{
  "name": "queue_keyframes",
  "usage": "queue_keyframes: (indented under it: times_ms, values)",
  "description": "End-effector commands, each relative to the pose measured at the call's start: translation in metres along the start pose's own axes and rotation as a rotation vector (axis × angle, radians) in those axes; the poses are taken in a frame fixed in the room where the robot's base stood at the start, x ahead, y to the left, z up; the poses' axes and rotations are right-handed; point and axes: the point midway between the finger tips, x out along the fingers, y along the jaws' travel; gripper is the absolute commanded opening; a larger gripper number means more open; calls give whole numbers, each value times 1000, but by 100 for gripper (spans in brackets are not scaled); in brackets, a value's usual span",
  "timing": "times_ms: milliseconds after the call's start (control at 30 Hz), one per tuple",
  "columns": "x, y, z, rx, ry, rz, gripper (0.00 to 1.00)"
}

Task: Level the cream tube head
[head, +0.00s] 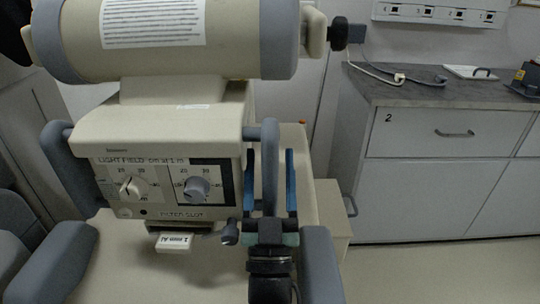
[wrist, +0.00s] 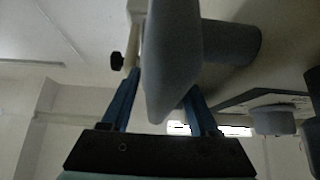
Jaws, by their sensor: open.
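The cream tube head (head: 215,60) fills the upper left of the head view, a thick cylinder with grey ends above a cream box with two dials (head: 163,188). Its lower edge looks about level from side to side; I cannot tell its forward tilt. Grey handles stand at the box's left (head: 75,165) and right (head: 269,165). My gripper (head: 270,158) is at the right handle, open, with a blue finger on each side. In the wrist view the grey handle (wrist: 172,60) passes between the blue fingers of my gripper (wrist: 163,88). Contact with the fingers cannot be made out.
A grey-topped counter (head: 440,93) with white drawers stands at the right, with cables and small items on it. A black knob (head: 340,33) juts from the tube's right end. A white tag (head: 173,242) hangs below the box. The floor at the lower right is clear.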

Motion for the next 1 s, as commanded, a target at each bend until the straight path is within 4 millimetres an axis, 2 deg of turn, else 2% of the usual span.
queue_keyframes:
  times_ms: [200,400,1000]
  values:
    - [-36,0,1,0,-4,0,61]
    - [-56,0,0,0,-2,0,61]
    - [-57,-1,-4,4,7,-2,61]
